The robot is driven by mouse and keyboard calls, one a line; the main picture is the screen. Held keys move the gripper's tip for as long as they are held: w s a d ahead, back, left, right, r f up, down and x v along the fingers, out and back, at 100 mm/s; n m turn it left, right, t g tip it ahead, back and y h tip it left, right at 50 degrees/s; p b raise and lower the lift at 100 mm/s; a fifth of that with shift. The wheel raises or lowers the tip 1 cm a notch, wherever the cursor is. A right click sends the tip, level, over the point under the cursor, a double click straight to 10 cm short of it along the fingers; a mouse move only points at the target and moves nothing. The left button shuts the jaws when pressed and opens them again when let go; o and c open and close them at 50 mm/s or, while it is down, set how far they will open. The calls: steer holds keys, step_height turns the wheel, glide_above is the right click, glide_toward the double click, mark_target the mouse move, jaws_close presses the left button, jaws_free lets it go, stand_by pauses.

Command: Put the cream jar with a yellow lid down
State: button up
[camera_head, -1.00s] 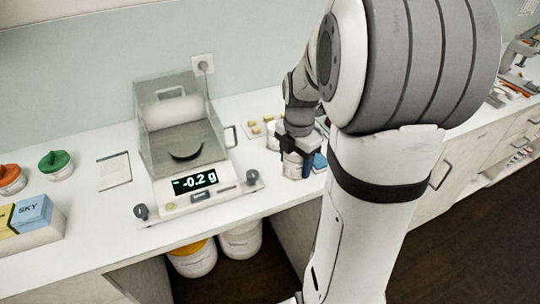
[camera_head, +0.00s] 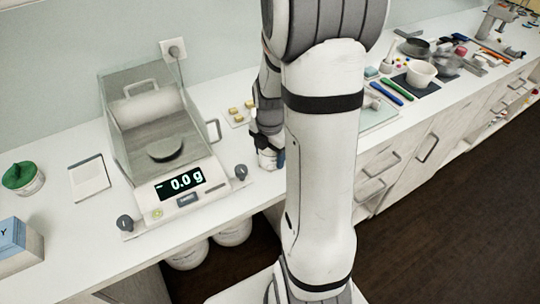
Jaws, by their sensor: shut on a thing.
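My gripper (camera_head: 266,141) is low over the counter, right of the scale, partly hidden behind my own arm. It is shut on a whitish jar (camera_head: 267,159), of which only a small part shows at its lower end. The jar's lid is hidden, so I cannot see its colour. I cannot tell whether the jar touches the counter.
The scale (camera_head: 187,200) with its clear draft shield reads 0.0 g. A small tray with yellowish pieces (camera_head: 236,113) lies behind my gripper. A green-lidded jar (camera_head: 22,178) and a flat white pad (camera_head: 89,178) stand left. A white mortar (camera_head: 421,74) and tools are right.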

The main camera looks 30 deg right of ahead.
steer(key=shift+f, duration=0.7)
steer(key=o, duration=0.6)
steer(key=shift+f, duration=0.2)
steer(key=o, duration=0.5)
steer(key=shift+r, duration=0.1)
steer(key=shift+c, duration=0.2)
step_height(320, 180, up, 12)
steer(key=s+a+r+m+t, duration=0.3)
steer(key=s+a+m, duration=0.8)
steer(key=m, duration=1.1)
step_height(320, 180, up, 2)
steer(key=shift+s+a+r, duration=0.2)
steer(key=shift+s+a, duration=0.15)
steer(key=shift+s, duration=0.35)
